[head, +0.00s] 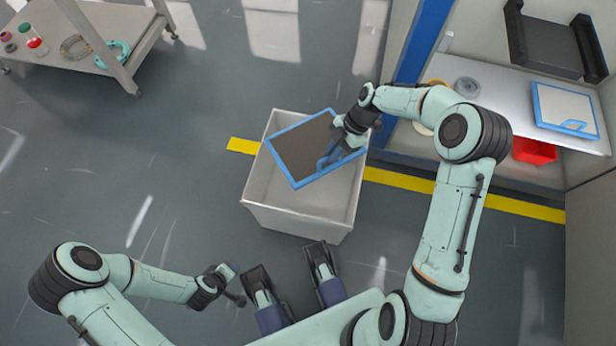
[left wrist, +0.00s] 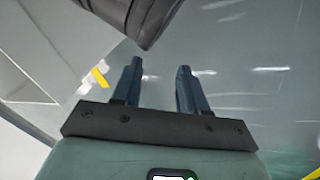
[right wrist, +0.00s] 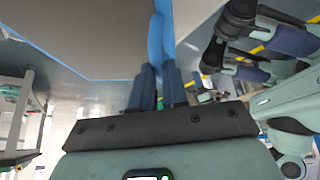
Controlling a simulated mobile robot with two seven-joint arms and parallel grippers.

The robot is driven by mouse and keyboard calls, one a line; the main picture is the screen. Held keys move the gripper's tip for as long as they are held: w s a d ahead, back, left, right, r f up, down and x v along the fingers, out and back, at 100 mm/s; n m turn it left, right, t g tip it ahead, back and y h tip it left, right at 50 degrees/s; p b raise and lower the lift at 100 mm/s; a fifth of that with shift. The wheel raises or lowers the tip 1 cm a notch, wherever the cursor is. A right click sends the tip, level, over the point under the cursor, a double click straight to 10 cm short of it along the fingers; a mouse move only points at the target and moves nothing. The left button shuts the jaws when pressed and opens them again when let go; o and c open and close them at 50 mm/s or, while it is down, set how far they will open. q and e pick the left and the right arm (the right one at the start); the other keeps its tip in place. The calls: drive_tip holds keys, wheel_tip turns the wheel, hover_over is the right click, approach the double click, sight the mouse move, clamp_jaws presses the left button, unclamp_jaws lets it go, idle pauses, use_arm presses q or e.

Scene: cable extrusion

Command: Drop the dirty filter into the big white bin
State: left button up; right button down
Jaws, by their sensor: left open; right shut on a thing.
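The dirty filter (head: 302,146) is a flat brown panel with a blue frame and a blue handle. My right gripper (head: 338,150) is shut on its handle and holds it tilted over the opening of the big white bin (head: 297,206). In the right wrist view the fingers (right wrist: 157,88) close on the blue handle, and the brown panel (right wrist: 80,35) fills the upper left. The bin's inside is partly hidden under the filter. My left gripper (head: 235,285) is open and empty, low near my base; its two fingers stand apart in the left wrist view (left wrist: 157,90).
A cleaner, white filter with a blue frame (head: 565,108) lies on the workbench (head: 490,95) at the right. A red container (head: 534,151) is below it. A wheeled cart (head: 95,50) stands at upper left. The floor left of the bin is clear.

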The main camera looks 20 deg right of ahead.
wheel_tip(320, 180, down, 2)
drive_tip(key=shift+f+b, duration=0.2)
drive_tip(key=shift+b, duration=0.35)
wheel_tip(320, 180, down, 2)
drive_tip(key=shift+f+b, duration=0.25)
drive_tip(key=shift+b, duration=0.5)
drive_tip(key=shift+f, duration=0.1)
use_arm(q)
drive_tip(key=s+a+f+g, duration=0.1)
drive_tip(key=s+f, duration=0.2)
drive_tip(key=f, duration=0.2)
drive_tip(key=shift+s+g, duration=0.3)
drive_tip(key=shift+s, duration=0.05)
drive_tip(key=shift+a, duration=0.1)
